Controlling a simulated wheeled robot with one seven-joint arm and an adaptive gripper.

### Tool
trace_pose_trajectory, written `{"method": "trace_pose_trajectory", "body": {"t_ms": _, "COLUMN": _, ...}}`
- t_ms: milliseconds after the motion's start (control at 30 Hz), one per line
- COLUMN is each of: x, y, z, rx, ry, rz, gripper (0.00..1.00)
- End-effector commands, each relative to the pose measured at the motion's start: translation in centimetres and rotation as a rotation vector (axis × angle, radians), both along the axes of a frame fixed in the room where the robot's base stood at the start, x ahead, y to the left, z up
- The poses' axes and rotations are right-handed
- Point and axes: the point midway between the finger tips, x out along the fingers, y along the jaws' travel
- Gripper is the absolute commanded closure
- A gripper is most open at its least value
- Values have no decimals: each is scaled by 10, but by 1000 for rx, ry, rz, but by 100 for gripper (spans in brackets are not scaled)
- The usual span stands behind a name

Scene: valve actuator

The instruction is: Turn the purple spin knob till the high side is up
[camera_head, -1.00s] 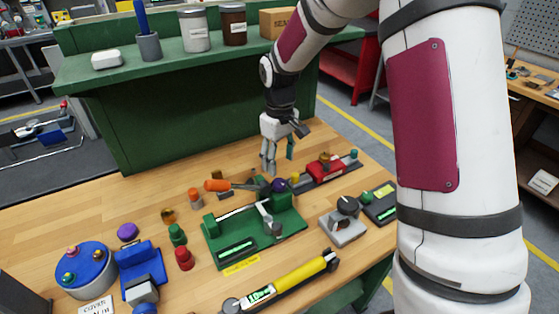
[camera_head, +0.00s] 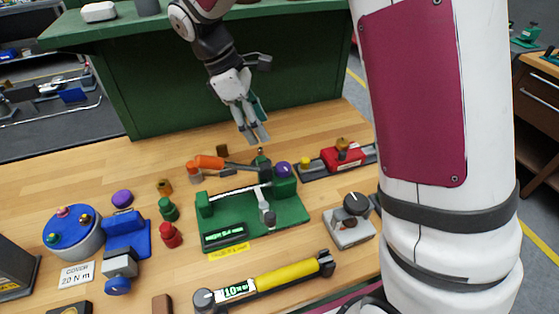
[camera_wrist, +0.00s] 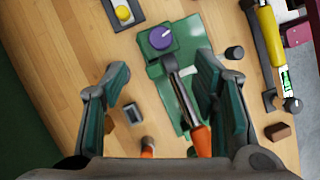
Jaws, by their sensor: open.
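The purple knob (camera_head: 283,169) sits at the back right of the green fixture (camera_head: 290,213). In the wrist view the purple knob (camera_wrist: 161,37) shows from above as a round cap with a pale mark, beyond my fingertips. I cannot tell which of its sides is high. My gripper (camera_head: 255,139) points down, open and empty, above the bench behind the fixture and a little left of the knob, not touching it. In the wrist view my gripper (camera_wrist: 160,75) has its two fingers spread wide, with part of the green fixture between them.
A red device (camera_head: 345,158) on a dark rail stands to the right. A yellow torque wrench (camera_head: 285,275) lies in front. Red and green knobs and a blue clamp (camera_head: 125,232) stand left.

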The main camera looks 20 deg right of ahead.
Motion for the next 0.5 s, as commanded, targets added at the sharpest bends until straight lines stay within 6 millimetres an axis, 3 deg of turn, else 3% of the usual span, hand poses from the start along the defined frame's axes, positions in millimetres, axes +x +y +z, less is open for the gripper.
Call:
{"method": "trace_pose_trajectory", "body": {"t_ms": 167, "x": -6, "y": -9, "z": -21, "rx": -1, "ry": 4, "rz": -2, "gripper": 46}}
{"method": "trace_pose_trajectory", "body": {"t_ms": 500, "x": -16, "y": -32, "z": -82, "rx": 1, "ry": 4, "rz": -4, "gripper": 46}}
